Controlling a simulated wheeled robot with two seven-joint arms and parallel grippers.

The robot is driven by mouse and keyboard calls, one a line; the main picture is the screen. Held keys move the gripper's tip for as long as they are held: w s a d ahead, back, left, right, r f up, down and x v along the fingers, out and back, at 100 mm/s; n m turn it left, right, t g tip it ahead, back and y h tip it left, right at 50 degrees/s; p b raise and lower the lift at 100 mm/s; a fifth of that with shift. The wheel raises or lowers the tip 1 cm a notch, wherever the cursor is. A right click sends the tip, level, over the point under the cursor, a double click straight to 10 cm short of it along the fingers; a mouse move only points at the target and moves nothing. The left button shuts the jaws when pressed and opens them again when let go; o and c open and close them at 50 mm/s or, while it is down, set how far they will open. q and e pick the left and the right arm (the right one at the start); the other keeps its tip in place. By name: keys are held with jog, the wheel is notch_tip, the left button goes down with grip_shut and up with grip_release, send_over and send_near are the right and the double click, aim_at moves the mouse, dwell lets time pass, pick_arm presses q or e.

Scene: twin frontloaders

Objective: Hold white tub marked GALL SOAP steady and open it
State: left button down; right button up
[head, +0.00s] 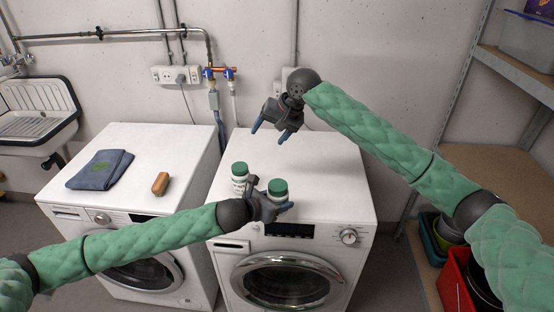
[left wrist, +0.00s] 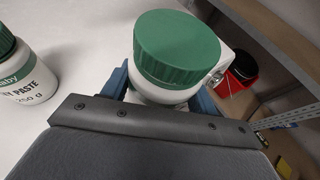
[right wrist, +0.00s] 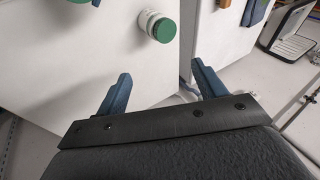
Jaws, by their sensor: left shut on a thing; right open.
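A white tub with a green screw lid (head: 278,188) stands at the front of the right washing machine. My left gripper (head: 270,199) is shut around its body, below the lid. In the left wrist view the lid of this held tub (left wrist: 176,48) is on; its label is hidden, so I cannot read its marking. My right gripper (head: 270,131) is open and empty, above the machine's back part, apart from both tubs.
The right machine's white top (head: 325,175) is mostly clear. On the left machine lie a folded blue-grey cloth (head: 100,169) and a brown block-like item (head: 160,183). Taps and pipes (head: 220,73) are on the back wall. Shelving (head: 500,150) and a red bin (head: 452,285) stand at the right.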

aim_at(277, 185)
jog(key=s+h, duration=0.1)
jog(key=s, duration=0.2)
jog(key=s+d+f+g+h, duration=0.1)
jog(key=s+h, duration=0.1)
jog(key=s, duration=0.1)
jog(key=s+d+f+g+h, duration=0.1)
jog(key=s+h, duration=0.1)
jog(key=s, duration=0.1)
jog(key=shift+m, duration=0.3)
jog(key=shift+s+d+f+h, duration=0.25)
jog(key=shift+d+h, duration=0.15)
jog(key=shift+f, duration=3.95)
jog(key=c, duration=1)
jog(key=n, duration=0.6)
jog(key=shift+s, duration=0.15)
jog(key=shift+r, duration=0.35)
